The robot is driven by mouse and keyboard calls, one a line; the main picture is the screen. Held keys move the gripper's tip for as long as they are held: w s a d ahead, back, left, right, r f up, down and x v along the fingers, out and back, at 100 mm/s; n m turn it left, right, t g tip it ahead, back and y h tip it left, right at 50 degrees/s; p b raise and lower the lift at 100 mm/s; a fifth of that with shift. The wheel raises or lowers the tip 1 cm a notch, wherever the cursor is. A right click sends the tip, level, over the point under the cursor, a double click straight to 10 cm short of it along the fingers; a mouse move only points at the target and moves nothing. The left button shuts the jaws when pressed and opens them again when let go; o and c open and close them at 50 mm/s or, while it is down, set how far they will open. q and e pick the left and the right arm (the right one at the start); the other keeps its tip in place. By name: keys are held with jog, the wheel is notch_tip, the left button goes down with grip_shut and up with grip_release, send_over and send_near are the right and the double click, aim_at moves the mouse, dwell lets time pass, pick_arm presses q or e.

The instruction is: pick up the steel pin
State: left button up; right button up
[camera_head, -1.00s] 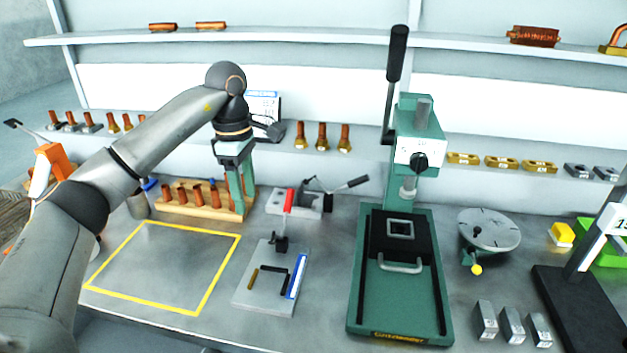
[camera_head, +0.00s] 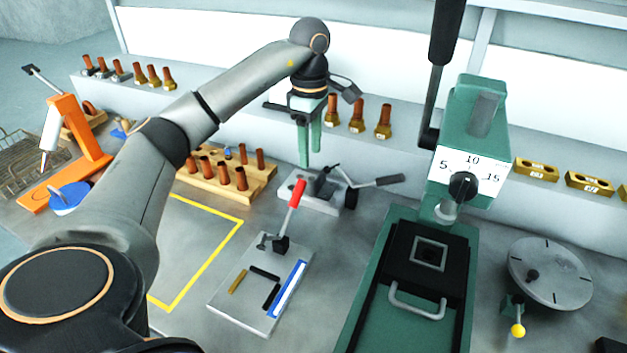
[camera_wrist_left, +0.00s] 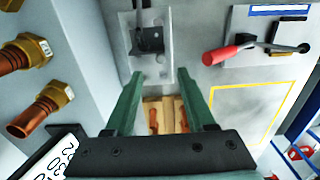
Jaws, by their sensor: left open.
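I cannot make out the steel pin for certain in either view. My left gripper (camera_head: 309,160) points down with its green fingers apart and nothing between them. In the head view it hangs just behind the small grey clamp fixture (camera_head: 327,203), right of the wooden block. The left wrist view shows both fingertips (camera_wrist_left: 161,84) apart, with the clamp fixture (camera_wrist_left: 148,66) and part of the wooden block below. The wooden block (camera_head: 258,190) holds several copper pieces and a small bluish piece (camera_head: 228,152) too small to identify. My right gripper is not in view.
A red-handled clamp (camera_head: 296,195) stands on a grey plate (camera_head: 229,305) in front. The green press (camera_head: 372,300) stands to the right, and a round table (camera_head: 550,270) beyond it. Copper-and-brass pieces (camera_head: 358,115) line the ledge behind. The yellow-outlined area (camera_head: 195,240) is bare.

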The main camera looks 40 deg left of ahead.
aim_at(311, 178)
pick_arm(q)
notch_tip(311, 178, down, 8)
jog(key=shift+d+r, duration=0.1)
dwell(0.4)
grip_shut()
dwell(0.3)
